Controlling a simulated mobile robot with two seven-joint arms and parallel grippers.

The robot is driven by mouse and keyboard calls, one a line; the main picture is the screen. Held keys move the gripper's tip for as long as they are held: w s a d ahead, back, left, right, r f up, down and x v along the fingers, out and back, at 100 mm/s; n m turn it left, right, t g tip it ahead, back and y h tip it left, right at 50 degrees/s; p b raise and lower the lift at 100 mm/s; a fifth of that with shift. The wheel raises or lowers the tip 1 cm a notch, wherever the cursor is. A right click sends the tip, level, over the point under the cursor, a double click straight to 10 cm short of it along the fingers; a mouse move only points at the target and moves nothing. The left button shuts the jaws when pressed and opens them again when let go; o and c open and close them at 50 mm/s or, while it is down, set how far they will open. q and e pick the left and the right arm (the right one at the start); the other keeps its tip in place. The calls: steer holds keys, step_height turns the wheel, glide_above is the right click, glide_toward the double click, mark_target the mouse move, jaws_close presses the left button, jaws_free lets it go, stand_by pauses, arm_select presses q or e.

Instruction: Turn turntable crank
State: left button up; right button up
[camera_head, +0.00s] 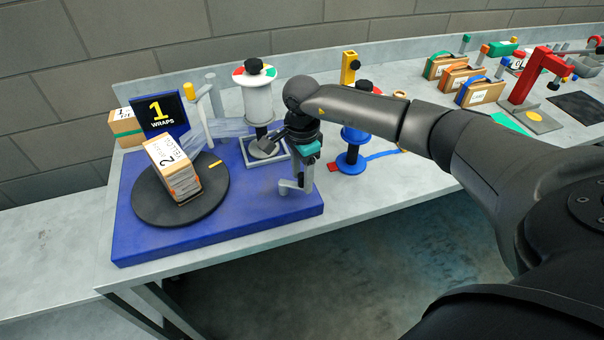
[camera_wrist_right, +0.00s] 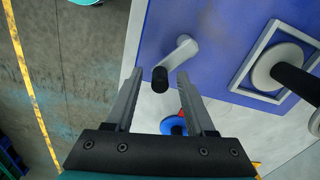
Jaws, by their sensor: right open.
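The turntable (camera_head: 205,200) is a black disc on a blue base (camera_head: 150,246). A labelled box stack (camera_head: 172,168) stands on it with clear film running to its right. The crank (camera_wrist_right: 183,52) shows in the right wrist view as a grey arm with a black handle (camera_wrist_right: 160,80), near the edge of the blue base. My right gripper (camera_head: 297,182) is over the front right of the base and partly hides the crank in the head view. Its open fingers (camera_wrist_right: 159,77) have the black handle between their tips in the wrist view. Whether they touch it I cannot tell. My left gripper is not in view.
A sign reading 1 WRAPS (camera_head: 161,114) stands behind the turntable. A film spool (camera_head: 258,102) is behind my right gripper, and a blue spool (camera_head: 352,150) is to its right. Several boxes (camera_head: 482,92) and a red press (camera_head: 530,75) stand farther right.

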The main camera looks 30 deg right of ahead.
jaws_close()
stand_by(0.3)
stand_by(0.5)
steer(key=m, duration=0.1)
steer(key=a+m, duration=0.1)
steer(key=shift+s+m, duration=0.35)
steer(key=shift+m, duration=0.05)
steer(key=m, duration=0.1)
steer(key=a+m, duration=0.1)
steer(key=m, duration=0.1)
steer(key=shift+s+a+m, duration=0.2)
steer(key=shift+s+m, duration=0.05)
steer(key=shift+m, duration=0.05)
steer(key=a+m, duration=0.1)
steer(key=m, duration=0.2)
steer(key=shift+a, duration=0.2)
steer(key=shift+w+a+m, duration=0.1)
steer(key=shift+a+m, duration=0.2)
steer(key=shift+m, duration=0.5)
steer(key=shift+w+a+m, duration=0.1)
steer(key=shift+a+m, duration=0.15)
steer(key=shift+m, duration=0.55)
